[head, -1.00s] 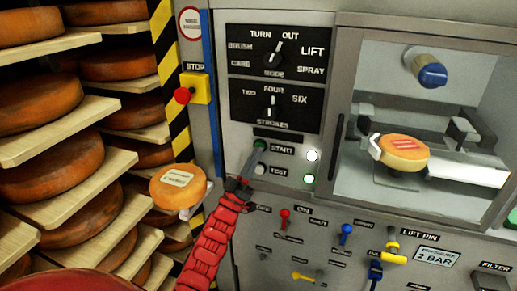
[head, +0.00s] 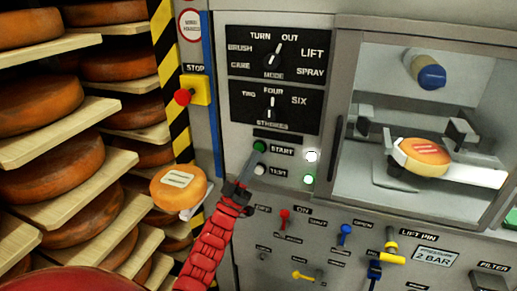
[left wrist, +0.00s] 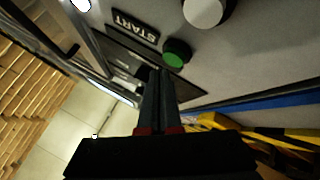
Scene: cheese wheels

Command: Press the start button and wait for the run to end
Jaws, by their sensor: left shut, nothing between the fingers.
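The green start button (head: 259,146) sits on the grey control panel, left of its START label. My left gripper (head: 257,157) is shut and empty, its tips just below the button. In the left wrist view the green button (left wrist: 177,52) shows uncovered, with the shut fingertips (left wrist: 160,76) close beside it; contact is not visible. Behind the machine window, an orange cheese (head: 421,157) with a red mark on its label sits between pale clamps, below a blue-tipped cylinder (head: 432,75). A white lamp (head: 311,155) and a green lamp (head: 308,179) are lit. My right gripper is out of view.
A white test button (head: 259,169) is below start. A red stop button (head: 183,96) on a yellow box is at left. A labelled cheese (head: 179,187) is left of my gripper. Shelves of cheese wheels (head: 40,108) fill the left. Small coloured levers line the lower panel.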

